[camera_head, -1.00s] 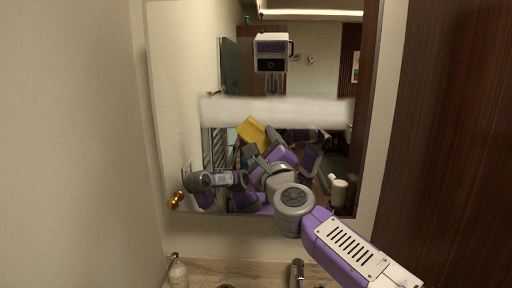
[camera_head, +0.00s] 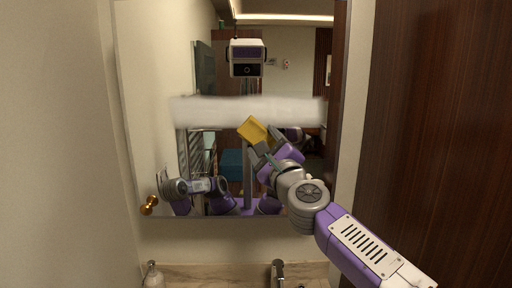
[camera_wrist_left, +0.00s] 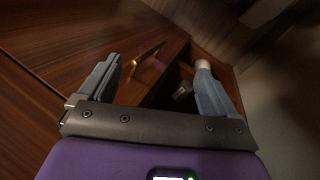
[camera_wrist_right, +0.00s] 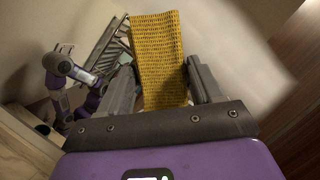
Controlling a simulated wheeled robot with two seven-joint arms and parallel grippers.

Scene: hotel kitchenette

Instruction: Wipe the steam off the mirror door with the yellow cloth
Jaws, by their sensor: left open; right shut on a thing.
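The mirror door (camera_head: 222,70) fills the middle of the head view, with a white band of steam (camera_head: 205,111) across it. My right gripper (camera_head: 260,147) is shut on the yellow cloth (camera_head: 252,128), in front of the mirror at the band's lower edge. Whether the cloth touches the glass I cannot tell. In the right wrist view the cloth (camera_wrist_right: 158,62) stands up between the fingers, with the pale band (camera_wrist_right: 238,45) to its right. My left gripper (camera_wrist_left: 158,72) is open and empty in its wrist view; in the head view only its arm's reflection shows.
A brass knob (camera_head: 149,204) sits at the mirror's lower left. A soap bottle (camera_head: 152,276) and a tap (camera_head: 278,272) stand below the mirror. A dark wood panel (camera_head: 430,130) is on the right. Wooden furniture with a brass handle (camera_wrist_left: 149,59) lies before my left gripper.

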